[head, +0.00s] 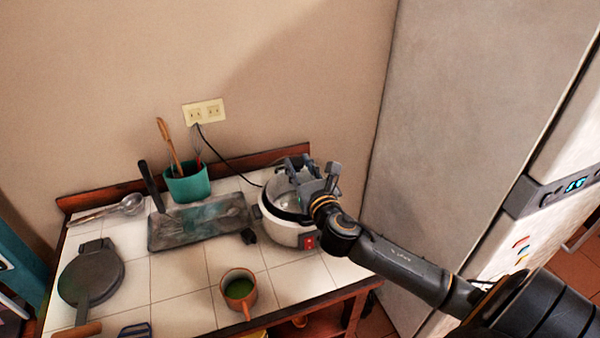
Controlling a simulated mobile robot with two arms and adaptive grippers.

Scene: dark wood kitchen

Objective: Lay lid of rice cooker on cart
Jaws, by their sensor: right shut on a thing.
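The white rice cooker (282,230) stands at the right end of the cart, its red switch facing front. Its pale, shiny lid (282,190) shows at the top of the cooker, partly covered by my right gripper. The cart (180,272) has a white tiled top and a wooden frame. My right gripper (306,172) is over the cooker, its arm coming from the lower right, and is shut on the lid. The fingers' contact with the lid is hard to make out, and I cannot tell whether the lid is clear of the cooker. My left gripper is out of view.
A dark tray (200,222), a green utensil pot (187,184), a ladle (130,205), a round dark pan (90,274) and an orange cup (238,290) occupy the cart. Bare tiles lie at centre front. The fridge (460,130) stands close on the right.

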